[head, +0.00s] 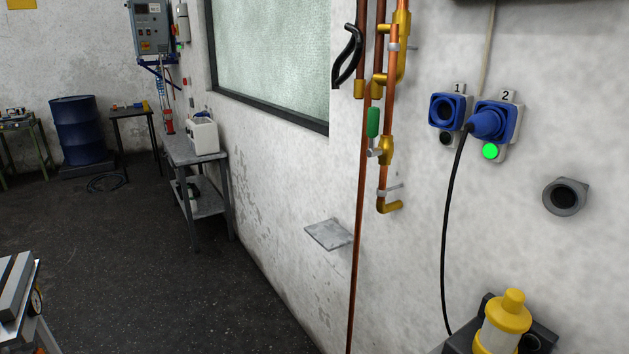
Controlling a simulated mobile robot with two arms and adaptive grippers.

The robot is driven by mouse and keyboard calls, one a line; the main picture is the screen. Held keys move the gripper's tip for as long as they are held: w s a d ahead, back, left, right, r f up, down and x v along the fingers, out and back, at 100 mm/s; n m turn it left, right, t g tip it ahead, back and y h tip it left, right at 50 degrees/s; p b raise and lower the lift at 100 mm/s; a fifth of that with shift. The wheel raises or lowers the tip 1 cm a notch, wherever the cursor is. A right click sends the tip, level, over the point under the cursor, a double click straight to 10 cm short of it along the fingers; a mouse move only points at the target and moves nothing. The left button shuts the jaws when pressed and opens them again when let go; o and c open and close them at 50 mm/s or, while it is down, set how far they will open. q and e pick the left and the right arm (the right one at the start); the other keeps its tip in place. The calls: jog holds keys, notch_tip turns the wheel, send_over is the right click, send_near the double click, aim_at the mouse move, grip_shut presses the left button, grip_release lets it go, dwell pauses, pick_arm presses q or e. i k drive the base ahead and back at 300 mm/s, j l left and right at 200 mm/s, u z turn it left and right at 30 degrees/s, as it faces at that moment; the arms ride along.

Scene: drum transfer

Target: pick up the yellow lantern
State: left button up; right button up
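A yellow lantern (507,311) with a pale body stands upright at the bottom right of the head view, close to the wall. Its lower part is cut off by the picture's edge. A dark block-like thing (544,337) is around and behind it; I cannot tell whether the lantern sits in it or in front of it. Neither of my grippers shows in the head view.
A black cable (449,222) hangs from a blue plug (490,122) at socket 2 down beside the lantern. Copper pipes (363,190) and a small grey shelf (329,234) are on the wall. A grey table (186,147) and blue drum (78,130) stand farther back. The middle floor is clear.

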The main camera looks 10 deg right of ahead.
aim_at(505, 321)
jog(key=z, duration=1.45)
jog(key=l+u, duration=0.25)
jog(key=l, duration=0.8)
